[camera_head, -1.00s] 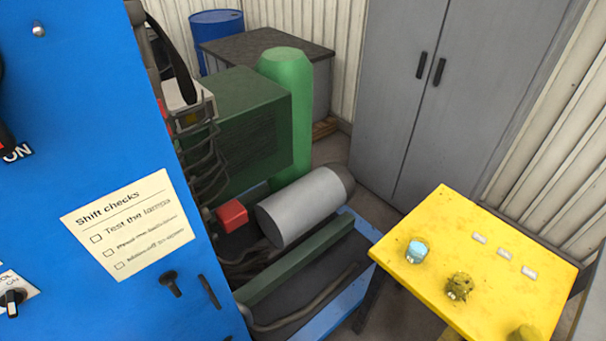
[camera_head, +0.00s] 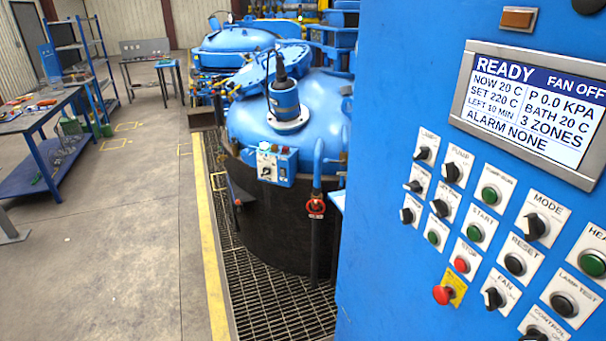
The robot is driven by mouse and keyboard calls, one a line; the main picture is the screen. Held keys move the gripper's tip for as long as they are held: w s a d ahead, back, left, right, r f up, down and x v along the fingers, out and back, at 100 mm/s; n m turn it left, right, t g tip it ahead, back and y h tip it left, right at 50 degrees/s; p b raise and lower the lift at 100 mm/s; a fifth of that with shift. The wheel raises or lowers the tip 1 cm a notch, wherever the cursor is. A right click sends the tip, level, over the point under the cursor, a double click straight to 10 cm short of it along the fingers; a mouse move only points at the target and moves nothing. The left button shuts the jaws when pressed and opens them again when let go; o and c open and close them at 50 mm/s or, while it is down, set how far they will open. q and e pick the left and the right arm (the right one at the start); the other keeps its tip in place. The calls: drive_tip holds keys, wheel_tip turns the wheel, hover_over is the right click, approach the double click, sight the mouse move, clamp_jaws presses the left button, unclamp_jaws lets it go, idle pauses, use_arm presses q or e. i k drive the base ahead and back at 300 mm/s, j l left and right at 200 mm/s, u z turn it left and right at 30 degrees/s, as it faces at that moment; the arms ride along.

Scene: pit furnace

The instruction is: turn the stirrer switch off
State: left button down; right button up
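A pit furnace with a domed blue lid (camera_head: 325,105) stands left of the blue control cabinet. A blue motor unit (camera_head: 285,102) with a dark top and cable stands upright on the lid. No switch in view is legibly marked stirrer. Neither of my grippers is in view.
The cabinet's control panel (camera_head: 480,225) fills the right, with knobs, buttons and a screen (camera_head: 535,105) reading READY and FAN OFF. A red-handled valve pipe (camera_head: 316,207) stands before the furnace. Floor grating (camera_head: 265,300) runs alongside; open floor (camera_head: 130,240) lies left.

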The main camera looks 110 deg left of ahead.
sight(265, 172)
drive_tip(key=u, duration=1.75)
drive_tip(key=j+u, duration=0.15)
drive_tip(key=u, duration=0.3)
drive_tip(key=j+u, duration=0.1)
drive_tip(key=u, duration=0.4)
drive_tip(key=i+j+u, duration=0.1)
drive_tip(key=u, duration=0.35)
drive_tip(key=j+u, duration=0.1)
drive_tip(key=u, duration=0.4)
drive_tip(key=i+j+u, duration=0.1)
drive_tip(key=i+j, duration=0.05)
drive_tip(key=i, duration=0.1)
